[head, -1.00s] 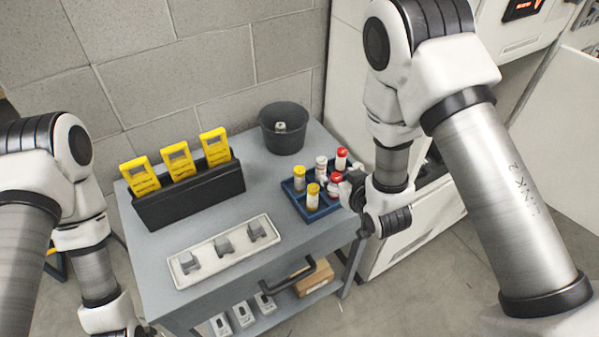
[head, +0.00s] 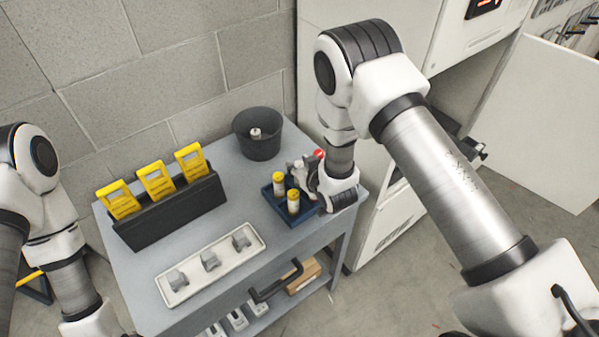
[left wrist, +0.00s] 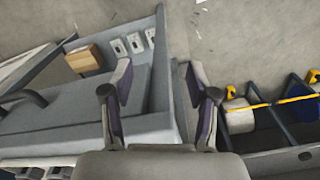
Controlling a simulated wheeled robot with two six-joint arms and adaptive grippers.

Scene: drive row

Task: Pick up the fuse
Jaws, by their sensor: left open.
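A blue tray (head: 273,206) on the grey cart holds several fuses. Two yellow-capped fuses (head: 293,202) stand upright in its front-left part. A red-capped fuse (head: 319,155) shows partly behind my right gripper. My right gripper (head: 308,178) is low over the tray's right side, in among the fuses there. Its arm and fingers hide that part of the tray, and I cannot tell if it grips a fuse. My left gripper (left wrist: 160,88) is open with nothing between its fingers, beside the cart's edge in the left wrist view.
A dark bucket (head: 258,141) with a small pale item inside stands behind the tray. A black rack (head: 172,217) holds yellow tags. A pale strip (head: 215,265) with grey clips lies in front. An open cabinet (head: 370,120) is close at the right.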

